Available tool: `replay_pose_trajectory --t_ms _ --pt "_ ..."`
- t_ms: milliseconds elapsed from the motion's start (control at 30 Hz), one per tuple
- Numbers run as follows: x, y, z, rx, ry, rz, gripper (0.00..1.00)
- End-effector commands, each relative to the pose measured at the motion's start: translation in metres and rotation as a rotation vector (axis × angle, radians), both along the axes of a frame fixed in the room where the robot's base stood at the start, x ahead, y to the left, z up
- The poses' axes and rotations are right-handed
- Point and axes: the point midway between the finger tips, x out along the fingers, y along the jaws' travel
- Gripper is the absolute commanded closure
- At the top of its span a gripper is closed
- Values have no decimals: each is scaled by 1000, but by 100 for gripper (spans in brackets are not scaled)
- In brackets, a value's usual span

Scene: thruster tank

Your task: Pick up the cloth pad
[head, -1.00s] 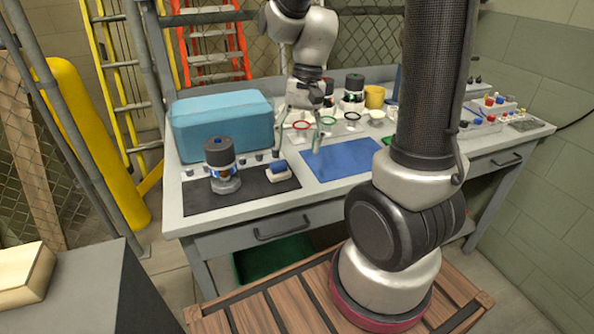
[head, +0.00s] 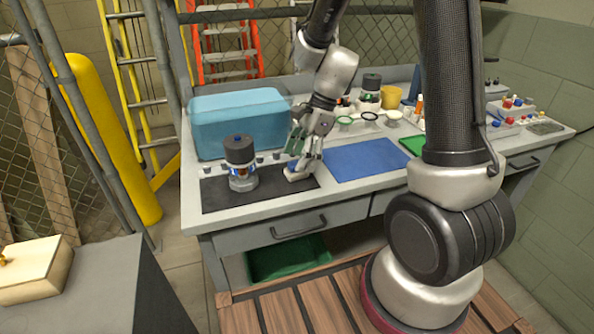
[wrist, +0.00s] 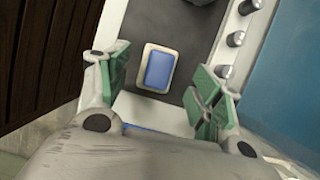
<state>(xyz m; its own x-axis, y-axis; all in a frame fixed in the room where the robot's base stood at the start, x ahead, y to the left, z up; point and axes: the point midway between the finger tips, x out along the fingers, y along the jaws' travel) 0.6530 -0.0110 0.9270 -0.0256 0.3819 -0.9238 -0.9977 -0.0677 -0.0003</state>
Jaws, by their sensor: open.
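The cloth pad (head: 297,175) is a small block with a blue top and a white or cream border. It lies on the black mat (head: 230,194) near the mat's right end. In the wrist view the cloth pad (wrist: 157,69) shows whole, lying ahead of and between the spread fingers. My gripper (head: 303,153) is open and empty, above the pad, and partly hides it in the head view. In the wrist view my gripper (wrist: 162,88) has one green-padded finger left of the pad and one right of it, with gaps on both sides.
A dark-topped canister (head: 240,164) stands on the black mat left of my gripper. Several small metal knobs line the mat's back edge, before a large blue box (head: 240,125). A flat blue mat (head: 364,160) lies clear to the right.

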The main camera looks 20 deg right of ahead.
Motion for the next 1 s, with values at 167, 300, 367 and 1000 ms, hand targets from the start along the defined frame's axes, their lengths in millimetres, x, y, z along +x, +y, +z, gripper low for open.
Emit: replay_pose_trajectory --t_ms 167,300,367,1000 --pt "-3 10 -23 0 4 2 35" --pt "-2 12 -26 0 1 1 35" --pt "-2 11 -26 0 1 1 35" --pt "-2 11 -24 0 -1 2 84"
